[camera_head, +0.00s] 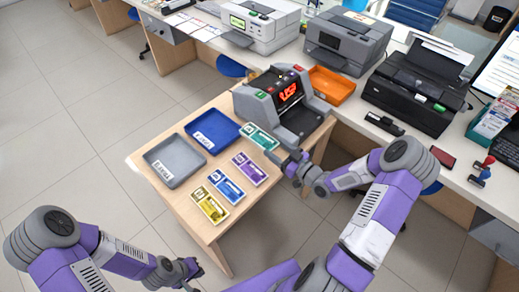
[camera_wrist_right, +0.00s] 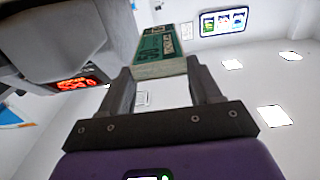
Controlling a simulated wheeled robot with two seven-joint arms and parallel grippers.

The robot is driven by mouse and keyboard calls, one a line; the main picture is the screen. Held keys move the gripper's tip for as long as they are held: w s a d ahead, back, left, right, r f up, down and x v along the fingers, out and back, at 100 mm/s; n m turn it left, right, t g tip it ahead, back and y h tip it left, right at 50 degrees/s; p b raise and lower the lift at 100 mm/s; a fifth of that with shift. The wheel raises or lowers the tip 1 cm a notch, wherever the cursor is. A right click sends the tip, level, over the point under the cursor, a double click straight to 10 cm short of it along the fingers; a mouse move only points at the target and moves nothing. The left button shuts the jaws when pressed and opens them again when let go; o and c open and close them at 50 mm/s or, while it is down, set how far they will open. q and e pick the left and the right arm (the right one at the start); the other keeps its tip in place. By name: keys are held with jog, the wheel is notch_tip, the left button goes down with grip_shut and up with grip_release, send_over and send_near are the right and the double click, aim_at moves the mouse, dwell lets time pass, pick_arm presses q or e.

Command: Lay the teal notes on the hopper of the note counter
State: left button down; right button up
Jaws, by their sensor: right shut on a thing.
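The teal notes (camera_head: 260,136) are a flat banded bundle at the near left side of the note counter (camera_head: 253,105). My right gripper (camera_head: 281,156) is shut on their near end. In the right wrist view the teal bundle (camera_wrist_right: 160,52) sits between the fingertips (camera_wrist_right: 160,72). The grey note counter has a lit red display and a dark opening in front. The counter also shows in the right wrist view (camera_wrist_right: 50,50), left of the bundle. No notes show on it. My left gripper (camera_head: 190,271) is low, by the near table edge; its jaws are too small to judge.
Purple notes (camera_head: 250,169), blue notes (camera_head: 227,187) and yellow notes (camera_head: 210,205) lie on the wooden table (camera_head: 180,213). A blue tray (camera_head: 232,128) and a grey tray (camera_head: 149,157) stand to their left. An orange tray (camera_head: 331,88) and printers stand behind.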

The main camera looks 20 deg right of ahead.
notch_tip(320, 180, down, 8)
jog(key=shift+r+b, duration=0.25)
jog(key=shift+b, duration=0.75)
jog(key=shift+r, duration=0.1)
jog(key=shift+f, duration=0.2)
jog(key=o, duration=1.2)
jog(key=shift+r, duration=0.1)
